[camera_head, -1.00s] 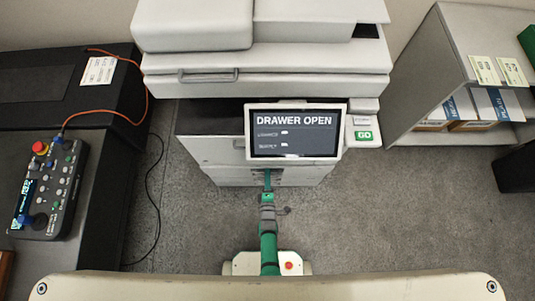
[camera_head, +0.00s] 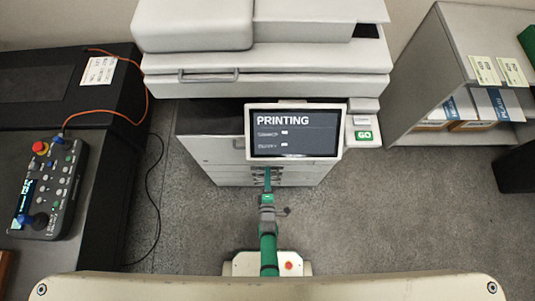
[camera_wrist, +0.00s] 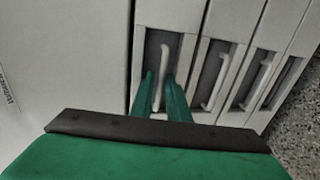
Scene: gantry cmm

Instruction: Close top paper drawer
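The white printer (camera_head: 200,118) stands ahead of me, its screen (camera_head: 295,144) reading "PRINTING". In the wrist view, which is turned sideways, the top paper drawer (camera_wrist: 144,50) is the leftmost one with a handle. Its front looks level with the neighbouring drawer fronts. Its pale upright handle (camera_wrist: 164,58) sits in a dark recess. My gripper (camera_wrist: 161,76) is at this handle, with its two green fingers a little apart and the handle's lower part between them. Whether they touch it is unclear. In the head view the screen hides part of the drawer fronts.
More drawers with handles (camera_wrist: 217,83) lie beside the top one in the wrist view. A black bench with a control box (camera_head: 48,190) is at the left, with an orange cable and a black cable. A grey shelf (camera_head: 425,80) stands at the right.

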